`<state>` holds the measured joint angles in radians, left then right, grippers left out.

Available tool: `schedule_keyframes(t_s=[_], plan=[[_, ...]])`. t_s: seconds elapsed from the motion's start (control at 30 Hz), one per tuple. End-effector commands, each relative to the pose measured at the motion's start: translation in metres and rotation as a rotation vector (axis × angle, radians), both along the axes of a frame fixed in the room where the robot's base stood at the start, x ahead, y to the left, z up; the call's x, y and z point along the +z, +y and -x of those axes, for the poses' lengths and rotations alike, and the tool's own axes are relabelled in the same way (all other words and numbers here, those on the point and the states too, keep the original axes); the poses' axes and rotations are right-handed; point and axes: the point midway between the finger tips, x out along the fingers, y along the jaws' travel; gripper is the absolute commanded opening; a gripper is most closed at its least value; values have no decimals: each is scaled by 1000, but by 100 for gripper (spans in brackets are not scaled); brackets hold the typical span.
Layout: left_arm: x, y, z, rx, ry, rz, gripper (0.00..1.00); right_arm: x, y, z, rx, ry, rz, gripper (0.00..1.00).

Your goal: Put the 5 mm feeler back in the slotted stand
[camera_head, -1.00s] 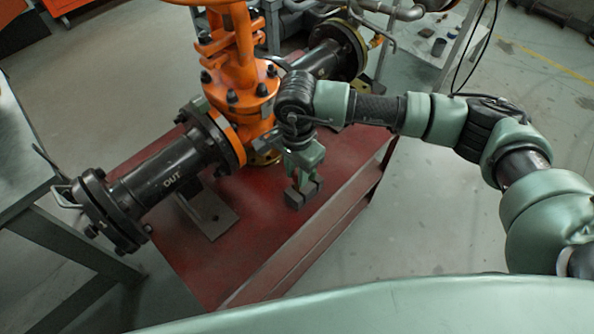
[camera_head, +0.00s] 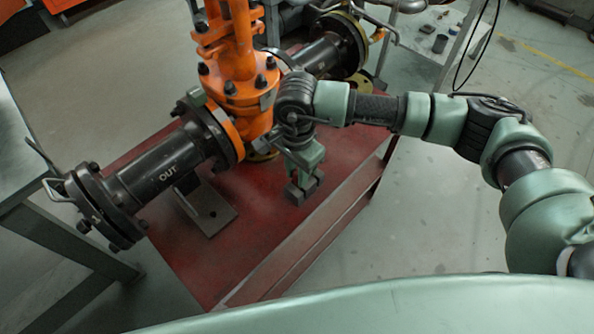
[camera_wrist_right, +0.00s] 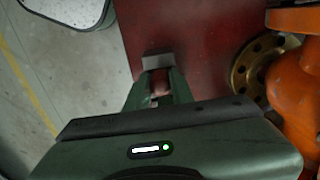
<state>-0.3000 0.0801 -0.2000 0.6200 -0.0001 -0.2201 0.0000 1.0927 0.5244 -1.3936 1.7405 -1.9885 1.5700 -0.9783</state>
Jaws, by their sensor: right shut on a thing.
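My right gripper (camera_head: 304,187) hangs over the front of the red table, right of the valve. In the right wrist view, its green fingers (camera_wrist_right: 158,85) close in on a small grey blocky shape (camera_wrist_right: 157,61) at their tips. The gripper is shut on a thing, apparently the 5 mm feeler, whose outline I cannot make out. I cannot tell whether the grey shape is fingertip pads or a separate block, nor whether it touches the table. I cannot pick out the slotted stand with certainty. My left gripper is not in view.
The orange gate valve (camera_head: 241,91) and its black pipe (camera_head: 160,172) marked OUT stand on the red table (camera_head: 250,235). A grey bench (camera_head: 55,230) is at left. A small dark object (camera_head: 440,43) sits on a light surface at upper right. The table front is mostly clear.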

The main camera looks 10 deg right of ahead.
Motion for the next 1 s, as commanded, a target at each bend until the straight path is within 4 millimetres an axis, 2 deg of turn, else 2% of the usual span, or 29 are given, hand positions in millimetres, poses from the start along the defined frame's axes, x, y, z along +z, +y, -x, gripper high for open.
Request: schedule_keyframes(t_s=[0.6, 0.93, 0.97, 1.0], plan=[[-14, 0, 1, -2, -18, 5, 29, -19, 0, 0, -1, -1, 1, 0], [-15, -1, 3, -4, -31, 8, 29, -23, -1, -1, -1, -1, 2, 0], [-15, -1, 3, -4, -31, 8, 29, -23, -1, -1, -1, -1, 2, 29], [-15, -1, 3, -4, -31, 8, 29, -23, -1, 0, -1, -1, 2, 40]])
